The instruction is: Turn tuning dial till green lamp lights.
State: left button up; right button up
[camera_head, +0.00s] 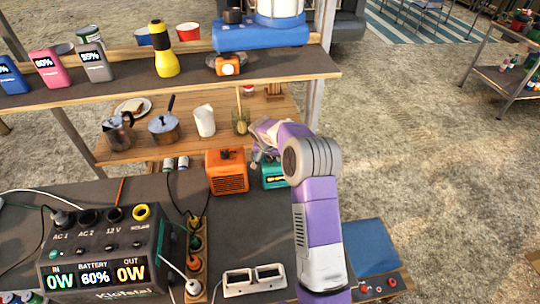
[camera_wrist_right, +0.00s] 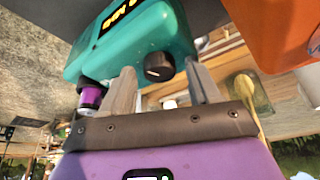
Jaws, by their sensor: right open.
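The teal radio (camera_head: 273,175) stands on the dark bench, partly hidden behind my right arm in the head view. In the right wrist view the radio (camera_wrist_right: 185,35) shows a dark display (camera_wrist_right: 122,14) with yellow characters, cut by the frame edge. Its black tuning dial (camera_wrist_right: 159,67) has a light pointer mark. My right gripper (camera_wrist_right: 160,72) is open, its fingers on either side of the dial with visible gaps. In the head view the gripper (camera_head: 262,140) is partly hidden by its own wrist. I cannot make out a green lamp on the radio. My left gripper is not in view.
An orange heater-like box (camera_head: 227,172) stands close left of the radio. A power station (camera_head: 100,255) with cables fills the front left. The shelf behind holds a white jug (camera_head: 204,120) and a pot (camera_head: 164,127). A blue panel (camera_head: 374,262) lies at the right.

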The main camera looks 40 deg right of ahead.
jog(key=shift+c, duration=0.3)
jog(key=c, duration=0.9)
jog(key=shift+w+a+f+m+b, duration=0.1)
jog(key=shift+f+m+b, duration=0.05)
jog(key=shift+m+b, duration=0.5)
jog(key=shift+c, duration=0.2)
jog(key=shift+m+g, duration=0.5)
jog(key=shift+m, duration=0.05)
jog(key=shift+m+g, duration=0.3)
jog(key=shift+m, duration=0.5)
jog(key=shift+h, duration=0.3)
jog(key=o, duration=1)
